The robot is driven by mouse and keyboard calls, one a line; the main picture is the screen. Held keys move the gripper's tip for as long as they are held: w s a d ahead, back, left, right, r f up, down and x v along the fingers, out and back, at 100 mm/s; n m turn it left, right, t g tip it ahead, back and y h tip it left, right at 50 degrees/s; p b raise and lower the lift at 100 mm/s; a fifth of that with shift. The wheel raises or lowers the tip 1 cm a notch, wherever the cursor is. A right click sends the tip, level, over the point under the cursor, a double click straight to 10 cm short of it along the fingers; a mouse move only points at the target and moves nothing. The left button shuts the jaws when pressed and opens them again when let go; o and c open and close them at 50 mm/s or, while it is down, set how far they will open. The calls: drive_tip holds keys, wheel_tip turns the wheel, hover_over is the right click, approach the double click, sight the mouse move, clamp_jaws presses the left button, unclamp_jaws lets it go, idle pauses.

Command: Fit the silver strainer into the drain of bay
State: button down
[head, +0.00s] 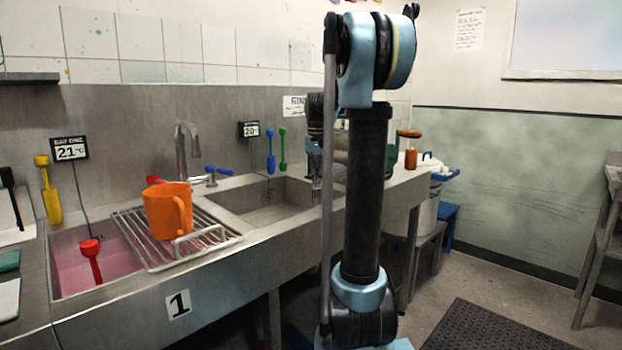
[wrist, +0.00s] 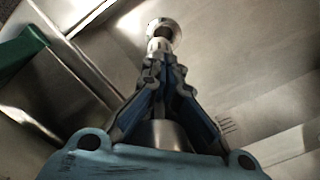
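My gripper (wrist: 160,68) points down over the right basin, its fingers close together at the tips. A small silver piece with a round, flared end, which looks like the silver strainer (wrist: 163,32), sits at the fingertips in the wrist view. In the head view my gripper (head: 316,182) is small and partly hidden behind my arm, so the strainer is hard to make out there. The right steel basin (head: 262,212) is empty where it shows. No drain opening can be made out in either view. The left basin (head: 70,285) holds pink liquid.
A wire rack (head: 150,255) bridges the sink between the basins, with an orange jug (head: 168,210) on it. An orange-handled object (head: 410,150) stands at the right end.

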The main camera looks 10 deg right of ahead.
sight(314, 202)
drive_tip(key=shift+w+a, duration=0.1)
drive_tip(key=shift+a, duration=0.3)
drive_tip(key=shift+f, duration=0.15)
drive_tip(key=shift+f, duration=2.9)
drive_tip(key=shift+f, duration=2)
drive_tip(key=c, duration=1.7)
unclamp_jaws()
drive_tip(key=shift+r, duration=0.1)
wheel_tip(314, 202, up, 12)
drive_tip(key=shift+f, duration=0.15)
